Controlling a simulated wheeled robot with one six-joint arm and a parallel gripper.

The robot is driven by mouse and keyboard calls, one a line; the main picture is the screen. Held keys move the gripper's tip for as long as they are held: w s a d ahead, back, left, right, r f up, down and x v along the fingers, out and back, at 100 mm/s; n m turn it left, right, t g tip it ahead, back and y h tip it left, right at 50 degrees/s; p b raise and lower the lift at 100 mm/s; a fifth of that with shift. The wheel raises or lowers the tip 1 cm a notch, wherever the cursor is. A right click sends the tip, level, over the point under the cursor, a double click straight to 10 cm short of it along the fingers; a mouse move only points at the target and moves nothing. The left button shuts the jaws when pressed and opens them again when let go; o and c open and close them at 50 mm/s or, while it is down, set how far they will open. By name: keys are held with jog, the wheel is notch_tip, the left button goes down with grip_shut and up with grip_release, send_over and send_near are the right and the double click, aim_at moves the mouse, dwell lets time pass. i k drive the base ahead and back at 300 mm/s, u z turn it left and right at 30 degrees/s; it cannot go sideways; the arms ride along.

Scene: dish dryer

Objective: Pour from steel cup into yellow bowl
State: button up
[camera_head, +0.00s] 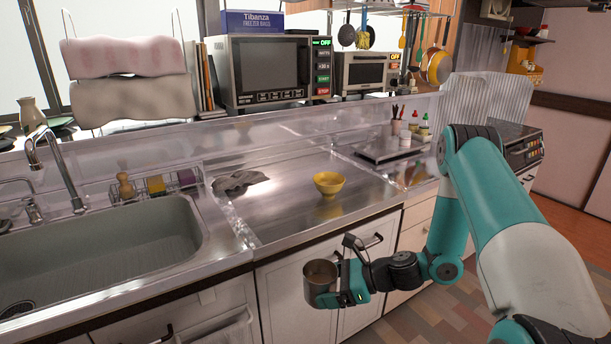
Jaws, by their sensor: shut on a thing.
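A yellow bowl (329,184) stands upright on the steel counter (285,212), right of the sink. A steel cup (319,284) is held by my gripper (340,284) in front of the counter's front edge, lower in the picture than the bowl. The cup is about upright, with its open top showing. My gripper is shut on the cup from its right side. The cup and the bowl are apart. What is inside the cup is too small to tell.
A sink (100,255) with a faucet (58,165) is at the left. A grey cloth (240,182) lies on the counter left of the bowl. A dark flat plate (388,150) and small bottles (424,125) are at the back right. The counter around the bowl is clear.

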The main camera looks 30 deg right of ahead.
aim_at(328, 183)
jog(key=z, duration=0.25)
jog(key=i, duration=0.6)
jog(key=z, duration=0.5)
